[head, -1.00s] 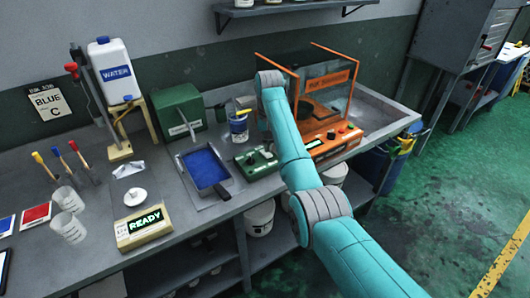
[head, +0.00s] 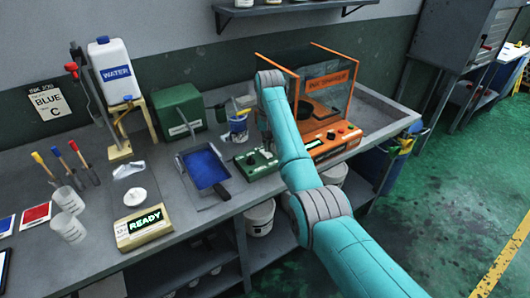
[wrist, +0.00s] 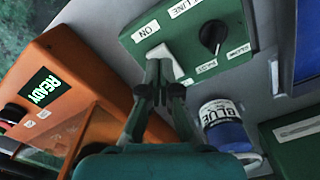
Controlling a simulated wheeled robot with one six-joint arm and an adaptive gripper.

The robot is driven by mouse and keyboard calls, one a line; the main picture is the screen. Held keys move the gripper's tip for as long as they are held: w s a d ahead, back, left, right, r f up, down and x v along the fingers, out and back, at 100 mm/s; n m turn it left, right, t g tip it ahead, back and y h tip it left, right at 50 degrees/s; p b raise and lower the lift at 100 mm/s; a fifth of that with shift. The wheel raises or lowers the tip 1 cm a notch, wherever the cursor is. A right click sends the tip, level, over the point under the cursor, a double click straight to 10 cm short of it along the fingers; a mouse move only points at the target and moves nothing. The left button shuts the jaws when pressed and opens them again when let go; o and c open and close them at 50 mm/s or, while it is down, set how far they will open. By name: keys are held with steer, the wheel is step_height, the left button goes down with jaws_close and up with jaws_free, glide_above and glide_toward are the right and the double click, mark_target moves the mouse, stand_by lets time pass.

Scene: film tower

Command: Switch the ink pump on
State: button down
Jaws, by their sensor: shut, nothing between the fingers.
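The ink pump control is a green box (head: 257,163) on the bench, left of the orange machine. The wrist view shows its face (wrist: 205,72) close up, with a white switch (wrist: 172,60), an "ON" label (wrist: 145,31) beside it, a black knob (wrist: 213,36) and a "SLOW" label. My gripper (wrist: 160,78) is shut and empty, its fingertips over the edge of the white switch; I cannot tell if they touch it. The fingertips hide part of the switch, and its position is unclear. In the head view my arm hides the gripper.
A blue-labelled ink can (head: 238,128) stands behind the box. A blue tray (head: 205,168) lies to its left.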

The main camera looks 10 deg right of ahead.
mark_target(268, 155)
steer(key=shift+f, duration=1.3)
stand_by(0.9)
steer(key=shift+r, duration=3.55)
